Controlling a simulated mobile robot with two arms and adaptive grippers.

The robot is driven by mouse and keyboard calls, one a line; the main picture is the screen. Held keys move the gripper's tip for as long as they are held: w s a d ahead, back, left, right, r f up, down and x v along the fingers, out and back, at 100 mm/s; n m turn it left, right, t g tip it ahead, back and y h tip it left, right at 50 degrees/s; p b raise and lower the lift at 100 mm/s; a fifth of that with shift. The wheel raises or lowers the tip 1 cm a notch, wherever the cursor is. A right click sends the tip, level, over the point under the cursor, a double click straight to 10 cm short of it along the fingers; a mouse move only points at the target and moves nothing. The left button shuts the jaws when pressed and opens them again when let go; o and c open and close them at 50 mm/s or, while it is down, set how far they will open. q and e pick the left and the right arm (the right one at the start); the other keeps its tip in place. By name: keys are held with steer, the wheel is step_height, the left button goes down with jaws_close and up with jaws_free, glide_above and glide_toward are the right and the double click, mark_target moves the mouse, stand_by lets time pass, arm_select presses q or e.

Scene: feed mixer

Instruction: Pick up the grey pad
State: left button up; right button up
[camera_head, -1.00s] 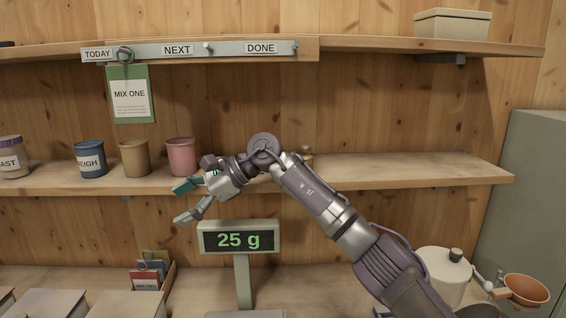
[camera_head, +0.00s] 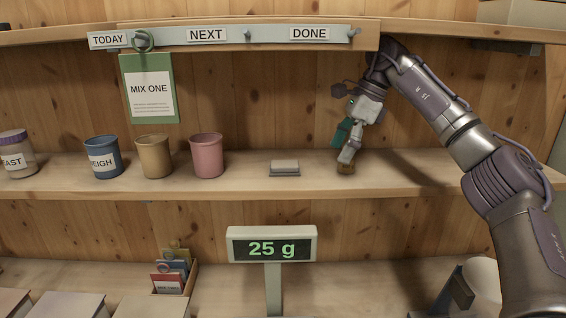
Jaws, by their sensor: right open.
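The grey pad (camera_head: 284,167) is a small flat block with a pale top and a darker base. It lies on the middle shelf, right of the pink cup, with clear wood around it. My right gripper (camera_head: 344,148) is open and empty, pointing down above the shelf to the right of the pad, apart from it. My left gripper is not in view.
A small brown object (camera_head: 346,168) sits just under my right fingertips, partly hidden. Pink (camera_head: 207,156), tan (camera_head: 154,157) and blue (camera_head: 104,159) cups stand left of the pad. A scale display (camera_head: 272,246) reads 25 g below. The upper shelf hangs above.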

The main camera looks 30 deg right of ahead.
mark_target(292, 163)
steer(key=w+a, duration=0.1)
steer(key=a, duration=0.1)
steer(key=w+a+p, duration=0.1)
steer(key=a, duration=0.1)
steer(key=shift+w, duration=0.1)
steer(key=shift+w+a+r, duration=0.1)
steer(key=shift+w+a, duration=0.05)
steer(key=shift+a, duration=0.3)
steer(key=a, duration=0.1)
steer(key=w+a+p, duration=0.2)
steer(key=shift+a, duration=0.3)
steer(key=x, duration=0.2)
steer(key=shift+a+f, duration=0.15)
steer(key=shift+f, duration=0.25)
steer(key=shift+f+p, duration=0.2)
steer(key=shift+p, duration=0.1)
steer(key=shift+c, duration=0.5)
steer(key=c, duration=1)
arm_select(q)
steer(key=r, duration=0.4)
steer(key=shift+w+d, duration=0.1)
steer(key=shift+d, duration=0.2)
arm_select(e)
steer(key=shift+c, duration=0.2)
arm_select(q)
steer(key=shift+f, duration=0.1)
